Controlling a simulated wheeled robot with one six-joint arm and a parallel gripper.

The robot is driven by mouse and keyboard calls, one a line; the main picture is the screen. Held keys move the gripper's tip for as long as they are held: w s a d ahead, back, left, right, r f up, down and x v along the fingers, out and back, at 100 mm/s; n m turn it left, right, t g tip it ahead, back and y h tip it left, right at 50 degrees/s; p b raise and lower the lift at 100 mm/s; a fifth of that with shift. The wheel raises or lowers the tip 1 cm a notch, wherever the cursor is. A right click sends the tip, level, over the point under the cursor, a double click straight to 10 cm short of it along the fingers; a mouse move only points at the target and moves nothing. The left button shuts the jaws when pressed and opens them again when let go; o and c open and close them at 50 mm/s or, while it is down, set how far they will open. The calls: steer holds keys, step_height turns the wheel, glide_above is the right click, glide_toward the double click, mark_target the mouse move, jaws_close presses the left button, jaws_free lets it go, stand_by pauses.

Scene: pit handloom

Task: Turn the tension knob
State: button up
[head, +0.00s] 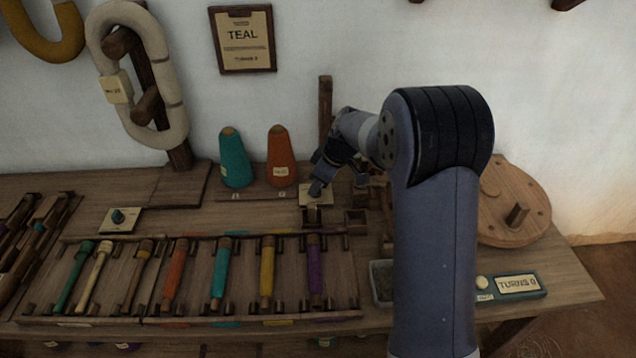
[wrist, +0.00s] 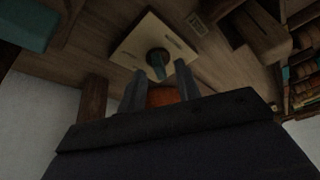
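In the head view my gripper (head: 318,187) is low over the same pale plate (head: 325,199), and the fingers largely hide the knob there. No label shows which one is the tension knob.
A teal cone (head: 235,160) and an orange cone (head: 281,158) stand left of my gripper, with a wooden post (head: 325,105) behind it. Small wooden boxes (head: 356,221) are close on its right. A rack of coloured bobbins lies in front. A sign (head: 241,40) reads TEAL.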

steer(key=p+v, duration=0.1)
steer(key=v, duration=0.9)
steer(key=shift+p, duration=0.4)
steer(key=shift+d, duration=0.1)
steer(key=b+x, duration=0.2)
steer(key=x, duration=0.8)
steer(key=shift+a+f, duration=0.2)
steer(key=shift+f, duration=0.1)
